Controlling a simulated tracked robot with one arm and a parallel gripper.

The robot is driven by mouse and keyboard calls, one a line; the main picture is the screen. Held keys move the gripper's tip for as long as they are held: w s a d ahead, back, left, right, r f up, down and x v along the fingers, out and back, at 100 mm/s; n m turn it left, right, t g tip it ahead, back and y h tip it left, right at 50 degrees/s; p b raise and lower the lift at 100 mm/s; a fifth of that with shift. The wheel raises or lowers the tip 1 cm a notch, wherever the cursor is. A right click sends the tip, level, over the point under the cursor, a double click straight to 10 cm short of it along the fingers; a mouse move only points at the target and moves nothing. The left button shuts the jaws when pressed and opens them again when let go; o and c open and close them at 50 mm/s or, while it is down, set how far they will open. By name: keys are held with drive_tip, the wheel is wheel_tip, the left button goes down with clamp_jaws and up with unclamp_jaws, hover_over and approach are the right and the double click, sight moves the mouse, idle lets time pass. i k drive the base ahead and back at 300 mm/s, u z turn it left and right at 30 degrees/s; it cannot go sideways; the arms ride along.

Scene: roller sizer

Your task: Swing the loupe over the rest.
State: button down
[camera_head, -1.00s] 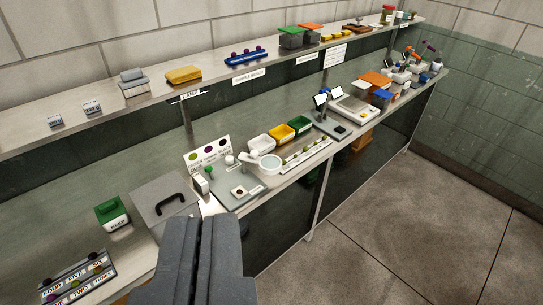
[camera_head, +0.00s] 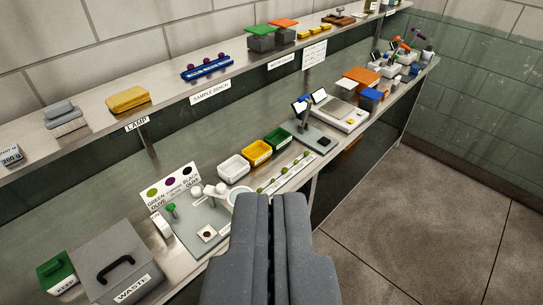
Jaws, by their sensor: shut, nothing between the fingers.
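The loupe (camera_head: 239,199) is a pale round lens with a light rim, partly hidden behind my gripper's left finger. White rounded knobs (camera_head: 209,190) show just left of it. It is at the back right of a grey base plate (camera_head: 185,232). A small pale square with a dark centre (camera_head: 206,234), which looks like the rest, lies on the plate's front part, clear of the lens. My gripper (camera_head: 271,198) is shut and empty, in front of the loupe in the picture; I cannot tell whether they touch.
A green-topped post (camera_head: 171,208) and a colour chart (camera_head: 170,186) stand at the plate's back left. A grey WASTE box (camera_head: 113,262) is left. White, yellow and green bins (camera_head: 257,152) and a strip of olives (camera_head: 285,172) lie beyond. Open floor is right.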

sight(219, 191)
drive_tip(key=z, duration=0.05)
drive_tip(key=i, duration=1.2)
drive_tip(key=u, duration=0.35)
